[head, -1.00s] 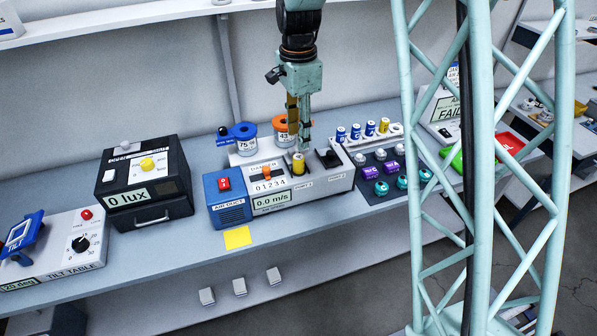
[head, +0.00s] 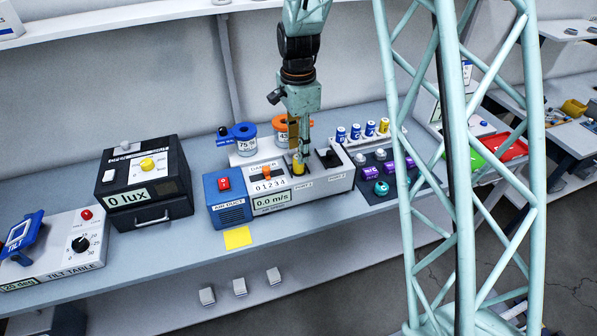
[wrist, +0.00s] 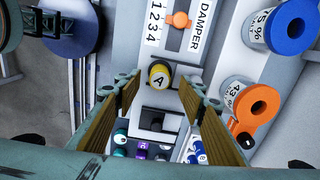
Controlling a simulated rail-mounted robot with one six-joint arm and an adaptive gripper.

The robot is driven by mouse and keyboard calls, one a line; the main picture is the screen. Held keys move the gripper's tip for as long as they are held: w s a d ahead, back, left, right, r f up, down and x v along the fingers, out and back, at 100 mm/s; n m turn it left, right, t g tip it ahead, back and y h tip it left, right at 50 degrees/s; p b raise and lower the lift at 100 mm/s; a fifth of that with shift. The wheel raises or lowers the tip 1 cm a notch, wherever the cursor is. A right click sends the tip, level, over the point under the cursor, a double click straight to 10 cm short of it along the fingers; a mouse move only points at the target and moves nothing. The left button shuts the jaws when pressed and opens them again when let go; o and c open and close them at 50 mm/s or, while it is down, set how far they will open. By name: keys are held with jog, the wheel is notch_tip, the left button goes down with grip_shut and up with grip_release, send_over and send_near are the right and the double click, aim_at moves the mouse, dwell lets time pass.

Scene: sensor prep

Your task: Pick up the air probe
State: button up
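The yellow air probe (head: 299,169), with an "A" on its pale round top, stands upright in a port of the air duct (head: 272,200). In the wrist view the probe (wrist: 159,76) shows just beyond and between my fingertips. My gripper (head: 298,158) points down over it and is open, with its brown-padded fingers apart. The gripper also shows in the wrist view (wrist: 160,88), one finger on each side. In the head view the fingers partly cover the probe's top. I cannot tell whether either finger touches it.
A black knob (head: 328,157) stands in the duct close right of the probe. Blue-lidded (head: 243,138) and orange-lidded jars (head: 281,130) are close behind. A rack of small cylinders (head: 370,130) is to the right. The bench front (head: 180,245) is mostly clear.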

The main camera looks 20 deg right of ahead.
jog(key=shift+f, duration=0.15)
jog(key=shift+f, duration=2.4)
jog(key=c, duration=1.2)
jog(key=shift+r, duration=0.15)
jog(key=shift+r, duration=4.85)
